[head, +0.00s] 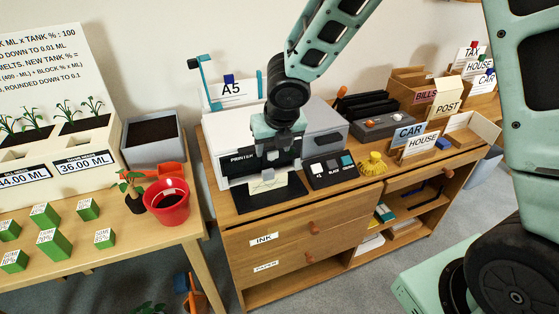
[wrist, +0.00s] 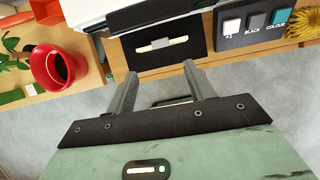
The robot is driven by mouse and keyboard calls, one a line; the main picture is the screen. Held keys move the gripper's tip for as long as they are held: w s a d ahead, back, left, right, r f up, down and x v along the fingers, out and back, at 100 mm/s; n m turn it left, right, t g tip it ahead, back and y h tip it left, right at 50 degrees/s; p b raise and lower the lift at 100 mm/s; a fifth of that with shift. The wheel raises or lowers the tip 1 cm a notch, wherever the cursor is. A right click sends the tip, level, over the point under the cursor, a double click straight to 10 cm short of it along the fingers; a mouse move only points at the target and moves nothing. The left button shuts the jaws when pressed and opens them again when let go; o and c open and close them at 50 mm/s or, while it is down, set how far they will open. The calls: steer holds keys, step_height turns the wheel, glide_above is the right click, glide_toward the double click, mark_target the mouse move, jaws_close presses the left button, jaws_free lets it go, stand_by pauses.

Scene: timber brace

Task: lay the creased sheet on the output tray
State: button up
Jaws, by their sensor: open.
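The printer (head: 238,160) stands on the wooden desk, with its black output tray (head: 285,190) in front. The tray also shows in the wrist view (wrist: 190,58). A pale, cream sheet-like piece (head: 258,186) lies on the tray, partly hidden by my gripper in the head view. In the wrist view it is a narrow pale strip (wrist: 145,48) with a grey patch at its middle; I cannot make out a crease. My gripper (wrist: 160,70) is open and empty, its fingers apart, near the tray's front edge. The strip lies beyond the fingertips, between their lines.
A red pot (head: 167,203) stands on the left table. CAR and HOUSE signs (head: 416,146) stand farther right. The desk has INK and PAPER drawers (head: 300,238) below.

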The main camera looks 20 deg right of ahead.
steer(key=s+a+r+m+g, duration=0.2)
steer(key=s+r+m, duration=0.1)
steer(key=s+m, duration=1.1)
steer(key=s+a+r+m+g, duration=0.2)
steer(key=s+a+r+m, duration=0.1)
steer(key=s+m, duration=1.1)
steer(key=shift+s+a+r+y, duration=0.2)
steer(key=shift+s+r+y, duration=0.1)
steer(key=shift+s+r, duration=0.3)
